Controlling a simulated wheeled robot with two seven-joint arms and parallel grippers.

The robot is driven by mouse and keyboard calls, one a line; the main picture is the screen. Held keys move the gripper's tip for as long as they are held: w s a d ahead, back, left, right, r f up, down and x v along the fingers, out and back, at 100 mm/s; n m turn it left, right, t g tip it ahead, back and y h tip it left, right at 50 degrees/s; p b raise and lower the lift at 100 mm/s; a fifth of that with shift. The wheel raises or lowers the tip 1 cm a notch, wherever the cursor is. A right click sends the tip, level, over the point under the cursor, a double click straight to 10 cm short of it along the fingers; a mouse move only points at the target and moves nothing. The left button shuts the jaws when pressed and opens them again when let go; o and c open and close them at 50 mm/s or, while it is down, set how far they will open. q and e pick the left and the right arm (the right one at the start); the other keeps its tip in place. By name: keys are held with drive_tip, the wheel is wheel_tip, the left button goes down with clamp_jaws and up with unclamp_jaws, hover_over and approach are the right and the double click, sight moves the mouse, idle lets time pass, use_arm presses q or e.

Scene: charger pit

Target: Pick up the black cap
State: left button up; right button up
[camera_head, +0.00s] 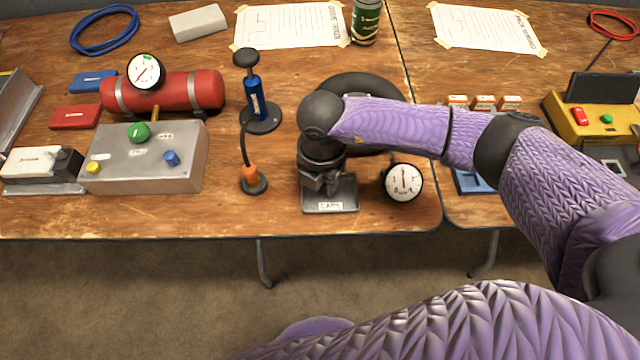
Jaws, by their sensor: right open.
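My right gripper (328,186) points down over a small grey metal tray (345,200) with a label on its front edge that seems to read "CAPS". The gripper is open, with its dark fingers low over the tray. I cannot make out the black cap. The gripper and wrist cover much of the tray and may hide it. I cannot tell whether the fingers touch anything. My left gripper is not in view.
A pressure gauge (403,183) stands close right of the tray. A black tyre (365,84) lies behind my forearm. Left are an orange-and-black nozzle (251,180), a blue hand pump (256,100) and a grey control box (145,165). The table's front edge is near.

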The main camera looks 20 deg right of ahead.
drive_tip(key=shift+r, duration=0.1)
drive_tip(key=c, duration=0.5)
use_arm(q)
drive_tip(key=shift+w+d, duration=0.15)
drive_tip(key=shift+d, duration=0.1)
use_arm(e)
clamp_jaws()
drive_tip(key=shift+r, duration=0.4)
wheel_tip(320, 180, up, 8)
drive_tip(key=p, duration=0.4)
drive_tip(key=shift+r, duration=0.15)
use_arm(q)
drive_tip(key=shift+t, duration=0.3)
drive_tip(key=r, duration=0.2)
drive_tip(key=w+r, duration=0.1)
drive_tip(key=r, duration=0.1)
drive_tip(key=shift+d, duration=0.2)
use_arm(e)
drive_tip(key=shift+r, duration=0.45)
